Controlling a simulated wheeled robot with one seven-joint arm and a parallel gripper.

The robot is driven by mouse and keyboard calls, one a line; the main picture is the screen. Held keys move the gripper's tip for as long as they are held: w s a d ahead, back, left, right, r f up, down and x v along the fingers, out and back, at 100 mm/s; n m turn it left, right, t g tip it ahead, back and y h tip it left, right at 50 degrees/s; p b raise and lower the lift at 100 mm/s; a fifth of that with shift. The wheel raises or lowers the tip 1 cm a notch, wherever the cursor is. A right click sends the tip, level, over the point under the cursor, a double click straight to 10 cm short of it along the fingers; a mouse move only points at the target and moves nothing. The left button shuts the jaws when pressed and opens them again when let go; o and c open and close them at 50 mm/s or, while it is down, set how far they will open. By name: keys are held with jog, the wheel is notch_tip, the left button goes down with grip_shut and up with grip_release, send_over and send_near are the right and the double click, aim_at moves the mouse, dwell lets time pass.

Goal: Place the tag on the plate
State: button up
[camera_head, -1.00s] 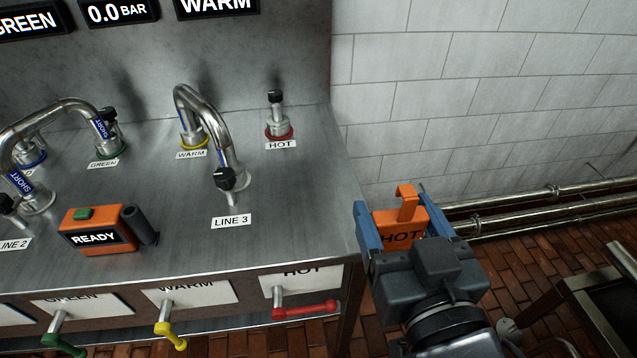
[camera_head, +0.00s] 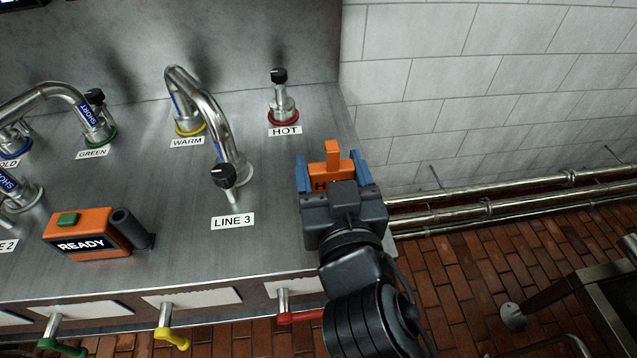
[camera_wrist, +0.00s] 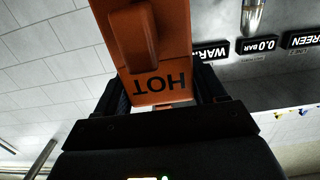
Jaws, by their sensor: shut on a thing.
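The orange tag (camera_head: 332,166) has an upright tab and is held in my gripper (camera_head: 330,172). My gripper's blue fingers are shut on it, one on each side. In the wrist view the tag (camera_wrist: 155,60) fills the top middle and reads HOT upside down. My gripper is over the right end of the steel counter, below and right of the HOT fitting (camera_head: 282,104) with its red ring. A white plate (camera_head: 306,284) behind the red lever (camera_head: 300,317) on the counter's front is partly hidden by my arm. I cannot tell which plate the task means.
The LINE 3 spout (camera_head: 215,120) and its black knob (camera_head: 222,175) stand left of my gripper. The orange READY box (camera_head: 82,236) is further left. Yellow (camera_head: 172,338) and green (camera_head: 62,347) levers stick out in front. Pipes (camera_head: 500,188) run along the tiled wall.

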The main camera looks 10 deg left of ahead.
aim_at(318, 187)
jog(key=shift+w+a+f, duration=0.65)
jog(key=shift+a+f, duration=0.15)
jog(key=shift+a, duration=0.15)
jog(key=shift+f, duration=1.85)
jog(key=shift+f+b, duration=0.1)
jog(key=shift+b, duration=0.2)
jog(key=o, duration=1)
jog(key=shift+b+v, duration=1.75)
jog(key=shift+v, duration=4.3)
